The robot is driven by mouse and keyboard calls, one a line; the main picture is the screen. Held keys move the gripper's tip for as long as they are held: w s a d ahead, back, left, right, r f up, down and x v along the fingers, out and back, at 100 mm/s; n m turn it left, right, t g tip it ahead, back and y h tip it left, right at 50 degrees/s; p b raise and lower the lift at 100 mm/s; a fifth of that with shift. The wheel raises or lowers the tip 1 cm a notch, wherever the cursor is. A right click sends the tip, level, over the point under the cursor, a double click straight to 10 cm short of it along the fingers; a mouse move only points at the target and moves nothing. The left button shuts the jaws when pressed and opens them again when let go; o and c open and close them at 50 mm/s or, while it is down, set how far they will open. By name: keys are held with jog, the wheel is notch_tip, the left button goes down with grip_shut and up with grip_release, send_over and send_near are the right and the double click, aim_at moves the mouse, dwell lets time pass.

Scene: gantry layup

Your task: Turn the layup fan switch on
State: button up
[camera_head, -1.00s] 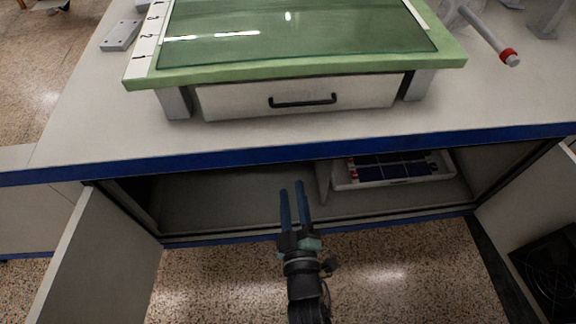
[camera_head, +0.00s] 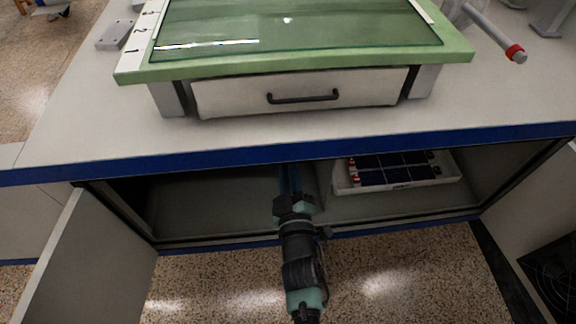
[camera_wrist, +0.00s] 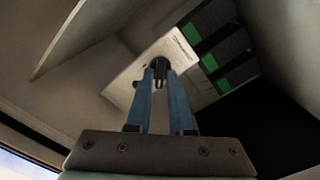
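My gripper (camera_head: 290,182) reaches into the open cabinet under the bench, and its fingertips are hidden behind the blue bench edge in the head view. In the wrist view my gripper (camera_wrist: 158,76) has its two blue fingers apart, pointing at a white panel (camera_wrist: 128,82). A small black knob-like switch (camera_wrist: 160,64) sits on that panel, just beyond and between the fingertips. Whether the fingers touch it I cannot tell. A small green spot (camera_wrist: 136,84) shows beside the left finger. The switch is not visible in the head view.
Dark modules with green patches (camera_wrist: 205,62) stand beside the panel. A white tray with dark blue cells (camera_head: 395,188) lies in the cabinet's right part. Open doors flank the cabinet (camera_head: 90,255). A black fan grille (camera_head: 552,270) is at lower right. A drawer (camera_head: 300,97) is above.

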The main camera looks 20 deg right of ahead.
grip_shut()
jog(key=shift+m, duration=0.3)
jog(key=shift+m+p, duration=3.05)
jog(key=shift+m, duration=5.55)
jog(key=shift+o, duration=2.3)
grip_release()
